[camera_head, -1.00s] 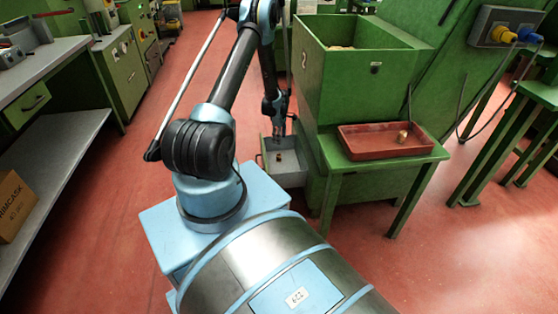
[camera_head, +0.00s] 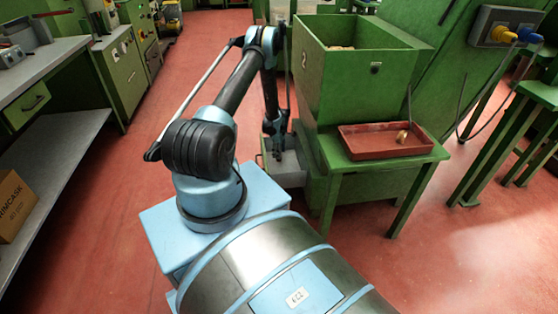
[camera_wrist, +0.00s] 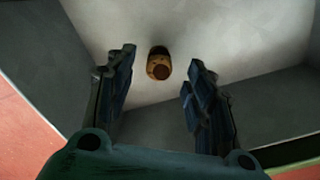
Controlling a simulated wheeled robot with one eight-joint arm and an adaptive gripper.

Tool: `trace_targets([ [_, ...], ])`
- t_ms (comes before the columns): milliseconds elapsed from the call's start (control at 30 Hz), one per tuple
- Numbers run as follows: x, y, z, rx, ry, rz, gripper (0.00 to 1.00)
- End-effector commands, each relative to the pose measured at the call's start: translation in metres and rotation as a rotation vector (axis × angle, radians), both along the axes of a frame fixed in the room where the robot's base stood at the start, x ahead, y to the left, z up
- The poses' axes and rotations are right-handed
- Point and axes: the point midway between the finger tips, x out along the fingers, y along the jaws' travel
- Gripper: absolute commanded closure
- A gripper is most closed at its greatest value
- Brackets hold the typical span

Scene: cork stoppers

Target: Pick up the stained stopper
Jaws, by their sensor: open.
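In the wrist view a cork stopper (camera_wrist: 159,64) lies on the pale floor of a grey open bin (camera_wrist: 262,105). It is tan with a dark end and a dark reddish-brown patch. My gripper (camera_wrist: 160,75) is open, one finger on either side of the stopper in the picture; I cannot tell how far the fingertips are above it. In the head view my gripper (camera_head: 278,154) reaches down into the grey bin (camera_head: 290,172) beside the green machine, and hides the stopper there.
A red tray (camera_head: 365,150) on a green stand holds a small tan stopper (camera_head: 402,136). A green hopper (camera_head: 350,75) stands just right of the arm. Grey bin walls close in around my gripper. The red floor at left is clear.

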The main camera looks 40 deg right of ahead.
Motion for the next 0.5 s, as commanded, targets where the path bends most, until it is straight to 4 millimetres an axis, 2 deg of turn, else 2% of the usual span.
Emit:
trace_targets([
  [233,0.000,-0.001,-0.031,0.000,0.000,0.000,0.51],
  [500,0.000,0.000,-0.041,0.000,0.000,0.000,0.51],
])
